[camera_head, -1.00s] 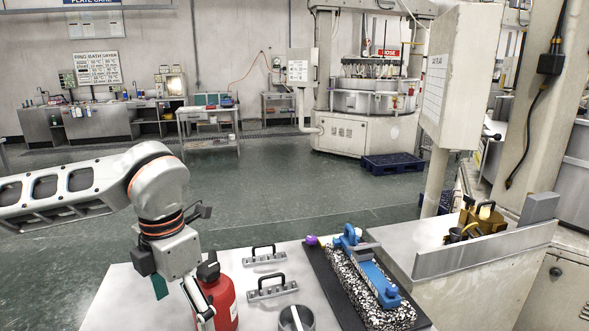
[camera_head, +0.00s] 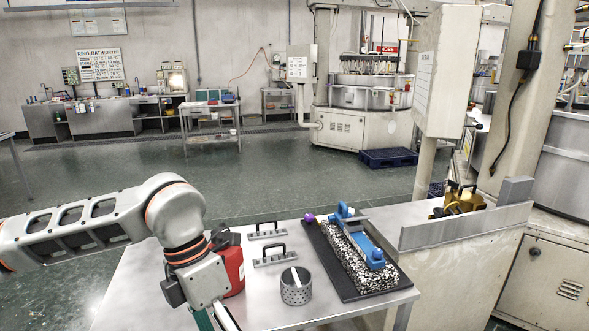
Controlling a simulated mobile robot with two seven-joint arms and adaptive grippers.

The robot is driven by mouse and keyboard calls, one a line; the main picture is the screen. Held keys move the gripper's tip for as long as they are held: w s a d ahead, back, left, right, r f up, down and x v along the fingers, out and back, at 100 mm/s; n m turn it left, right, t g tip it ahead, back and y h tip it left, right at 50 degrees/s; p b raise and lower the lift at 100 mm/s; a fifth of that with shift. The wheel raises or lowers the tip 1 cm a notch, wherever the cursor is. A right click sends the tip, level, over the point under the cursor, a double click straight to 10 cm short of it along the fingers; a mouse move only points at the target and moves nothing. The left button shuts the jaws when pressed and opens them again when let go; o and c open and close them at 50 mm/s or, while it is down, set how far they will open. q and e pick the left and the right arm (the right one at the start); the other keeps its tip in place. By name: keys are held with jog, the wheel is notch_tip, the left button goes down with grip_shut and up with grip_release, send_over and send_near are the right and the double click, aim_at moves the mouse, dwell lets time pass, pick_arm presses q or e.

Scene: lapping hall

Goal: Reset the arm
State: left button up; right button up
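My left arm comes in from the left, and its wrist hangs over the left part of the metal table. My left gripper (camera_head: 216,315) points down at the bottom edge of the view. Its fingertips are cut off, so I cannot tell whether it is open or shut. A red container (camera_head: 234,268) stands behind and beside the wrist, partly hidden by it. My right gripper is not in view.
On the table (camera_head: 135,290) are two handled metal bars (camera_head: 268,231) (camera_head: 274,257), a perforated metal cup (camera_head: 296,292) and a black mat (camera_head: 318,246). The mat bears a speckled block (camera_head: 350,262) with a blue tool (camera_head: 368,246). A beige machine ledge borders the right.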

pick_arm(q)
jog(key=s+d+r+g+h, duration=0.1)
jog(key=s+d+g+h, duration=0.1)
jog(key=s+d+h, duration=0.45)
jog(key=s+d+r+g+h, duration=0.1)
jog(key=s+d+g+h, duration=0.2)
jog(key=d, duration=0.6)
jog(key=w+d+r+n+t+h, duration=0.2)
jog(key=d+r+n+h, duration=0.3)
jog(key=r+h, duration=0.25)
jog(key=w+a+f+n+t+y, duration=0.3)
jog(key=w+a+f+n+t, duration=0.35)
jog(key=n+t, duration=0.5)
jog(key=w+a+f+n+t+y, duration=0.2)
jog(key=w+a+f+n+t, duration=0.4)
jog(key=n+t, duration=0.55)
jog(key=s+a+f+n+g+y, duration=0.2)
jog(key=a+f+n+y, duration=0.3)
jog(key=f, duration=0.5)
jog(key=s+a+f+n+g+y, duration=0.15)
jog(key=a+f+n+y, duration=0.3)
jog(key=f, duration=0.45)
jog(key=s+a+f+n+g+y, duration=0.3)
jog(key=s+a+f, duration=0.4)
jog(key=s+f, duration=0.4)
jog(key=shift+f+g, duration=0.45)
jog(key=shift+f, duration=0.45)
